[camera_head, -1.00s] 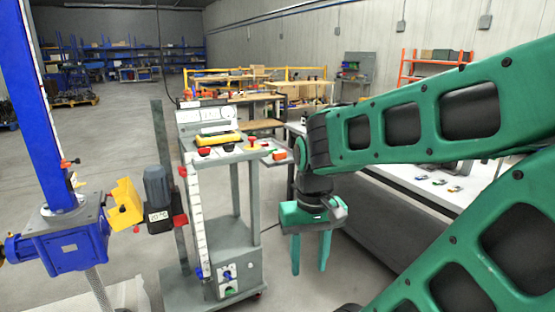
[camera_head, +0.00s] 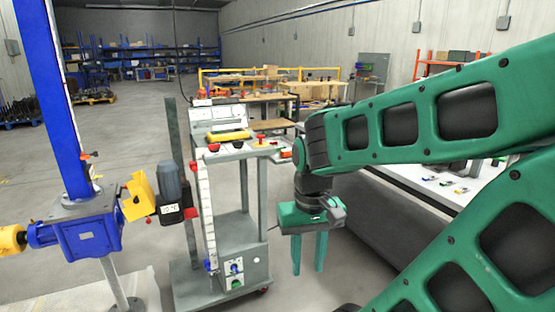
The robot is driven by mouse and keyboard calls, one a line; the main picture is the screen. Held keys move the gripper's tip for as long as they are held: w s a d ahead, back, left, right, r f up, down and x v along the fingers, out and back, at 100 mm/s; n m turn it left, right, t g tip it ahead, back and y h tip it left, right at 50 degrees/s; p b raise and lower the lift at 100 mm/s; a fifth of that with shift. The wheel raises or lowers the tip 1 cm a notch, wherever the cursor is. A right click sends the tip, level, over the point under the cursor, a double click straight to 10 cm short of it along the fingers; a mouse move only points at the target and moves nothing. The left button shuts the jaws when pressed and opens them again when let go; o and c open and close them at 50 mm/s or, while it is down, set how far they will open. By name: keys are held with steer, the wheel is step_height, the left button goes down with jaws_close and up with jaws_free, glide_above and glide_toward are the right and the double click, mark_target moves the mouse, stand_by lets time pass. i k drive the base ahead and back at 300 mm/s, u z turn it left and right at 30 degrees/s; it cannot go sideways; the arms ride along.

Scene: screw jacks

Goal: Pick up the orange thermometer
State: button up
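A small orange-red object (camera_head: 285,154) lies on a little side shelf at the right of the grey control cart. It is partly hidden by my arm, and it is too small to tell for certain whether it is the orange thermometer. My gripper (camera_head: 308,264) hangs to the right of the cart with its two green fingers pointing down. The fingers are apart with nothing between them. The gripper is lower in the picture than the orange-red object and apart from it.
The grey cart (camera_head: 240,226) carries a yellow device (camera_head: 228,136) and red knobs on top. A blue screw jack (camera_head: 88,234) with a blue column stands at left, beside a dark motor (camera_head: 170,188). A white-topped table (camera_head: 400,176) runs behind my arm. Open floor lies at far left.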

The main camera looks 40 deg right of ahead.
mark_target(286, 154)
steer(key=u, duration=0.5)
steer(key=k, duration=1.1)
steer(key=u, duration=0.25)
steer(key=i, duration=0.6)
steer(key=z, duration=0.9)
steer(key=i, duration=1.1)
steer(key=z, duration=1.4)
steer(key=i, duration=0.95)
steer(key=z, duration=0.7)
